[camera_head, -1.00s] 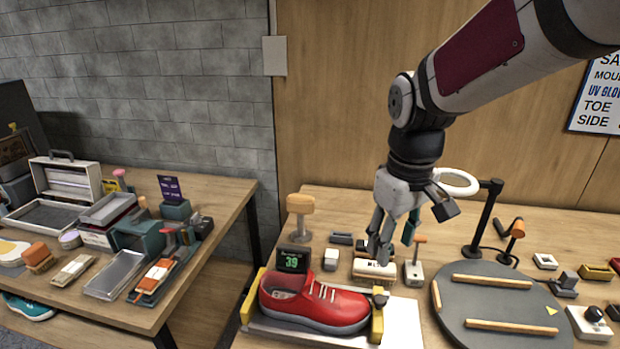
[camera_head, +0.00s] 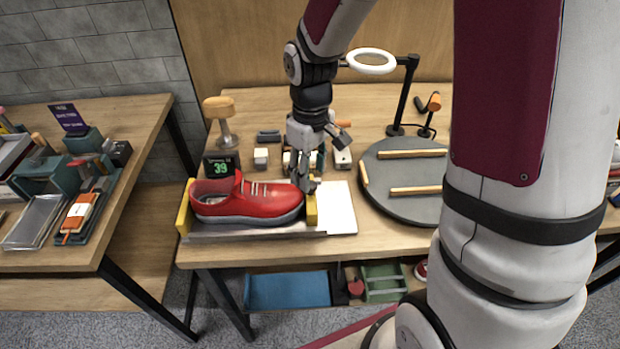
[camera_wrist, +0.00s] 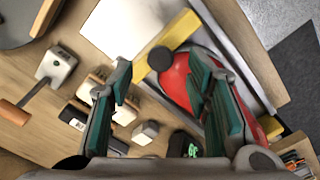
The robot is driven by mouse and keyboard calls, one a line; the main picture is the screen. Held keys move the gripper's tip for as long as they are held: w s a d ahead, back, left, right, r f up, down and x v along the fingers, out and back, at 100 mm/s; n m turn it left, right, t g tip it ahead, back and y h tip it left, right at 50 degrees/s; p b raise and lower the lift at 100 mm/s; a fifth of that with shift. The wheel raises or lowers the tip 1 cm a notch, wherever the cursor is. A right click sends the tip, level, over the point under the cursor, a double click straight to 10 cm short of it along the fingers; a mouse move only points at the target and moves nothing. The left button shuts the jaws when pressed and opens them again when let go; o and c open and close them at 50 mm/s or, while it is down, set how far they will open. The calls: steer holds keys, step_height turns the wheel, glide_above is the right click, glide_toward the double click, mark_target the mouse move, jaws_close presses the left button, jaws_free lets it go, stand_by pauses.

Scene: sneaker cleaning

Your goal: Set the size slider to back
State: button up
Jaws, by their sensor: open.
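A red sneaker (camera_head: 245,205) lies in a sizing tray between a yellow left end (camera_head: 184,210) and a yellow slider bar (camera_head: 311,212) at its toe. The display (camera_head: 221,168) behind it reads 39. My gripper (camera_head: 306,188) is at the slider bar and covers its top end. In the wrist view the slider bar (camera_wrist: 183,32) carries a dark round knob (camera_wrist: 160,59), which appears between my open fingertips (camera_wrist: 158,68). Contact between fingers and knob cannot be told. The sneaker (camera_wrist: 178,82) is partly hidden by the right finger.
A white plate (camera_head: 341,207) lies right of the slider. A round grey turntable (camera_head: 375,175) with wooden bars is further right. A wooden-topped stand (camera_head: 219,108), a small white block (camera_head: 261,157) and a ring lamp (camera_head: 371,62) stand behind. Small tools (camera_wrist: 90,92) lie beside my left finger.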

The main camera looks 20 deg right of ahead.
mark_target(310, 196)
steer(key=shift+f, duration=1.65)
jaws_close()
